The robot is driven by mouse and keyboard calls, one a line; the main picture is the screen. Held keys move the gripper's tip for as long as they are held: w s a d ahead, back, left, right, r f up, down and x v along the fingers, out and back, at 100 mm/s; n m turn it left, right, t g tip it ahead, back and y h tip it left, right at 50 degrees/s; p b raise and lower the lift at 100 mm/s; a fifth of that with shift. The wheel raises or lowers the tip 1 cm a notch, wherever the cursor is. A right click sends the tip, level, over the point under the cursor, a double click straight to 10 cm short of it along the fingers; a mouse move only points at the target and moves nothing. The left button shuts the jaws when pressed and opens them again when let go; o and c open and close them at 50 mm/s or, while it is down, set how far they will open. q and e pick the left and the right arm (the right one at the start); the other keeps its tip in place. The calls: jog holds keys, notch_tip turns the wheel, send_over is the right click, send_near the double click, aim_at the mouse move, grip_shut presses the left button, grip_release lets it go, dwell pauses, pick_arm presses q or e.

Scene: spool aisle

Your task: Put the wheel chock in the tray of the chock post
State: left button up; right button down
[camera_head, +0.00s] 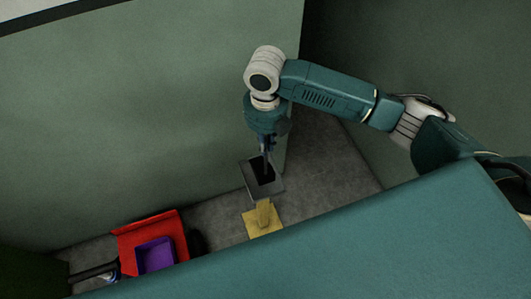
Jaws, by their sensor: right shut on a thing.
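The chock post (263,217) is yellow, with a flat yellow foot on the grey floor near the middle of the picture. Its grey tray (268,193) is at the top, with a dark inside. My right gripper (266,172) points down into the tray from above and is shut. The wheel chock cannot be made out clearly; what the fingers hold is dark and small, and the shading in the tray hides whether it touches the bottom.
A red cart or carrier (150,228) with a purple bin (155,256) stands on the floor at the lower left. A green-grey wall (150,110) rises behind the tray. Bare floor (325,170) shows to the right of the post.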

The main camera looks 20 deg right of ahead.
jog(key=shift+f+p, duration=0.35)
jog(key=shift+f, duration=2.55)
jog(key=c, duration=1.8)
grip_release()
jog(key=shift+f, duration=0.15)
notch_tip(320, 180, up, 12)
jog(key=shift+r+b, duration=0.15)
jog(key=shift+b, duration=1.05)
